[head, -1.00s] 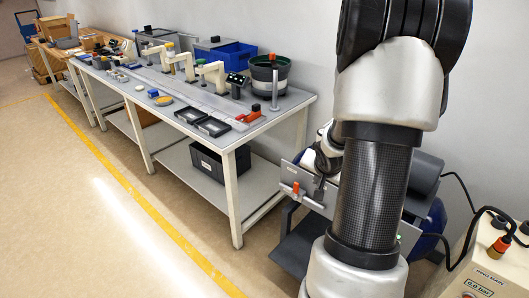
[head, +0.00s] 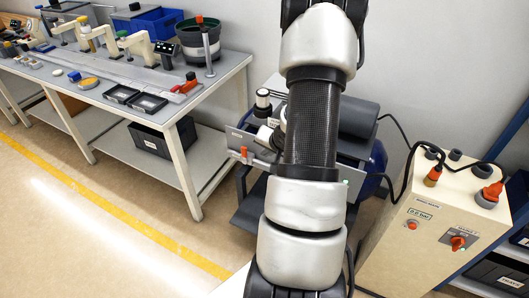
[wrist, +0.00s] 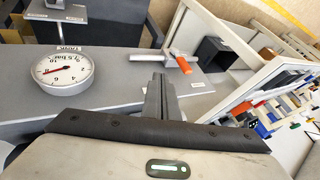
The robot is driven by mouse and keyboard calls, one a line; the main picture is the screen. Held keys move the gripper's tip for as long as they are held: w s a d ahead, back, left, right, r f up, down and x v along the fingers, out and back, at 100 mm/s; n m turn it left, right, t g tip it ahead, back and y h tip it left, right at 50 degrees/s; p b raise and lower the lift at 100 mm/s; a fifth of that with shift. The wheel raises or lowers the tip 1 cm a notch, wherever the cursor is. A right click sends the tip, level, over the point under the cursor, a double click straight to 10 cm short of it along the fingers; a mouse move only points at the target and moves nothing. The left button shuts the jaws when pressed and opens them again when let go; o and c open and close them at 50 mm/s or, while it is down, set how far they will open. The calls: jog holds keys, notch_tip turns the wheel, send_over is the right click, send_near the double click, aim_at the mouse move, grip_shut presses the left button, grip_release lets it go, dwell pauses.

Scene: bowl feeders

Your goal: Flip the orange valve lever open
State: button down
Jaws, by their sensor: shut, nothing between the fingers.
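The orange valve lever (wrist: 181,58) shows in the wrist view, tilted, at the end of a short silver pipe on a grey panel. In the head view a small orange piece (head: 244,152), likely the same lever, sits on the grey unit left of my arm. My gripper (wrist: 160,84) is shut and empty in the wrist view. Its fingertips appear just below and left of the lever, apart from it in the picture; the depth gap is hard to tell. In the head view my arm hides much of the unit, and I cannot make out the fingertips.
A round pressure gauge (wrist: 66,71) sits left of the fingers in the wrist view. A beige cabinet (head: 400,230) with orange-red fittings and black cables stands right of my arm. A workbench (head: 215,82) with feeders stands at left. The floor in front of the bench is clear.

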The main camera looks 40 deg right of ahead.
aim_at(244, 155)
jog(key=w+f, duration=0.1)
jog(key=w, duration=0.1)
jog(key=w+f+b, duration=0.1)
jog(key=w+f, duration=0.1)
jog(key=w, duration=0.1)
jog(key=w+f+b, duration=0.1)
jog(key=w+f, duration=0.1)
jog(key=shift+w+a+f, duration=0.2)
jog(key=shift+w, duration=0.1)
